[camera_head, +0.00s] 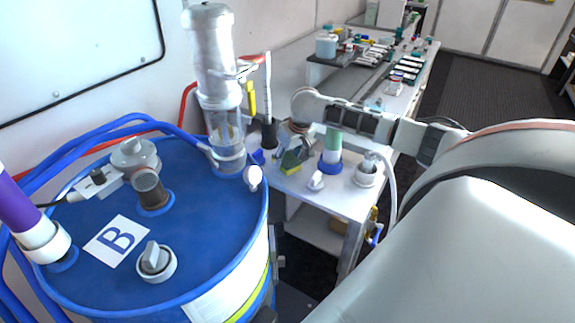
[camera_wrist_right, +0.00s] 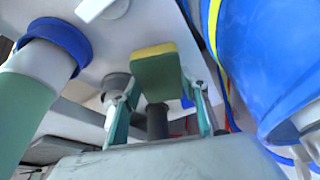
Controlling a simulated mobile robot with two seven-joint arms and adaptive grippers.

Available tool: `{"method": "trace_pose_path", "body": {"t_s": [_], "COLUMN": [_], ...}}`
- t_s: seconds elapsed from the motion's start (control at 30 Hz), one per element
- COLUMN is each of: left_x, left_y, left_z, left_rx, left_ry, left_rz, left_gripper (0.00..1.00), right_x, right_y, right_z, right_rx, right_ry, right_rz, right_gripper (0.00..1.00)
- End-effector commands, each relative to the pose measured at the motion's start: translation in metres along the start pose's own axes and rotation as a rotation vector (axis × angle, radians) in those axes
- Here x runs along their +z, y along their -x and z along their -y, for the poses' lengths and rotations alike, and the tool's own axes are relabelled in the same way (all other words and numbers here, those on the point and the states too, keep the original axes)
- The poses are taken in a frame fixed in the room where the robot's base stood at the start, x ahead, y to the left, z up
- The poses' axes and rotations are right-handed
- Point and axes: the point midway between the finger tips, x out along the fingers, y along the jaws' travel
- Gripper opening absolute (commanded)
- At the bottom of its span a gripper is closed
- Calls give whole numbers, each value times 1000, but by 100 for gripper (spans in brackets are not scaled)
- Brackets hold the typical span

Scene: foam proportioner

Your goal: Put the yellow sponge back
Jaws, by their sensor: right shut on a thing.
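The yellow sponge (camera_head: 291,168) has a yellow layer and a dark green layer. It is near the left end of the white bench in the head view. My right gripper (camera_head: 295,145) is shut on it. In the right wrist view the sponge (camera_wrist_right: 160,72) sits between the two fingers of my right gripper (camera_wrist_right: 160,98), its green face toward the camera and yellow edge at the top. Whether the sponge touches the bench top is not clear. My left gripper is not in view.
A green-and-white cylinder with a blue base (camera_head: 332,150) stands right of the sponge. A white round fitting (camera_head: 366,172) and a small white piece (camera_head: 317,181) are also close. A dark cup (camera_head: 270,133) stands behind. A large blue drum (camera_head: 100,200) fills the left.

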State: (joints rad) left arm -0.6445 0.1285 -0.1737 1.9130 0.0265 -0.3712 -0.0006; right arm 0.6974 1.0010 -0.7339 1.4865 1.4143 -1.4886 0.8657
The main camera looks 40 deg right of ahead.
Motion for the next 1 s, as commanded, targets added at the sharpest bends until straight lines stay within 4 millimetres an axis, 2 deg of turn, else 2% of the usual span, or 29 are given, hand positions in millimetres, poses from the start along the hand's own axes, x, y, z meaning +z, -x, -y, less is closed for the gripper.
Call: {"method": "trace_pose_path", "body": {"t_s": [0.1,0.2,0.6,0.63,0.7,1.0], "left_x": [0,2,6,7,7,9], "left_y": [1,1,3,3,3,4], "left_z": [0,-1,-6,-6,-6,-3], "left_rx": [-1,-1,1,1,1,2], "left_ry": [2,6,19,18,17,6], "left_rz": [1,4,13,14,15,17], "left_gripper": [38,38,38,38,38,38], "right_x": [8,11,12,12,12,12], "right_y": [-19,-27,-31,-31,-31,-30], "right_z": [1,1,1,1,1,1], "right_rx": [-1,0,0,0,0,0], "right_ry": [-1,-1,0,0,0,0], "right_rz": [5,3,2,1,1,1], "right_gripper": [20,20,20,46,61,61]}}
